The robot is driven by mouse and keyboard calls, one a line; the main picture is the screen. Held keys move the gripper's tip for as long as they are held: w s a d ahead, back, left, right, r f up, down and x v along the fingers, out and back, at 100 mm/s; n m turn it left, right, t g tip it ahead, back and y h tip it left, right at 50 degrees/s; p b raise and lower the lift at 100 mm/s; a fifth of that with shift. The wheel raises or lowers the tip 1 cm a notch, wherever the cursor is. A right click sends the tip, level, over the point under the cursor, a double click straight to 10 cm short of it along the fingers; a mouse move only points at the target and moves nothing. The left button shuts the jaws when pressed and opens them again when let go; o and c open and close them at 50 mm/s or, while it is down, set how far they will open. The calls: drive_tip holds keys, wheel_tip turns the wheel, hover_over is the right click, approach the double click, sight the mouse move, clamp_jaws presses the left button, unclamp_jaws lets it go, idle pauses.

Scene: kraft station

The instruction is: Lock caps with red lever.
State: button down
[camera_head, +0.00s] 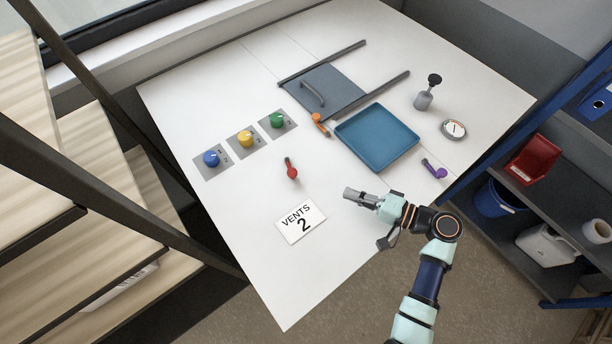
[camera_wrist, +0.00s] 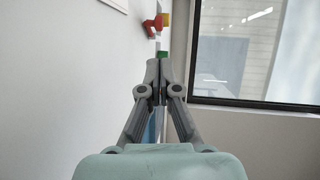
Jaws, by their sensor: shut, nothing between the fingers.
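A red lever (camera_head: 291,169) stands on the white table, below the three knobs in the head view. It also shows at the top of the wrist view (camera_wrist: 154,24). The caps are a blue knob (camera_head: 211,158), a yellow knob (camera_head: 245,139) and a green knob (camera_head: 277,119), each on its own grey plate. A yellow piece (camera_wrist: 167,19) and a green piece (camera_wrist: 163,56) show in the wrist view beyond my fingers. My gripper (camera_head: 349,193) is shut and empty, to the right of the red lever and apart from it. Its closed fingers (camera_wrist: 158,66) show in the wrist view.
A card reading "VENTS 2" (camera_head: 301,221) lies left of my gripper. A blue tray (camera_head: 377,138), orange lever (camera_head: 320,124), purple lever (camera_head: 434,168), gauge (camera_head: 454,129), black-knobbed plunger (camera_head: 424,99) and sliding panel (camera_head: 322,91) are on the table. Bare table lies between gripper and red lever.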

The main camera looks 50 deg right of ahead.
sight(296, 175)
drive_tip(key=p+x, duration=0.1)
drive_tip(key=x, duration=1.3)
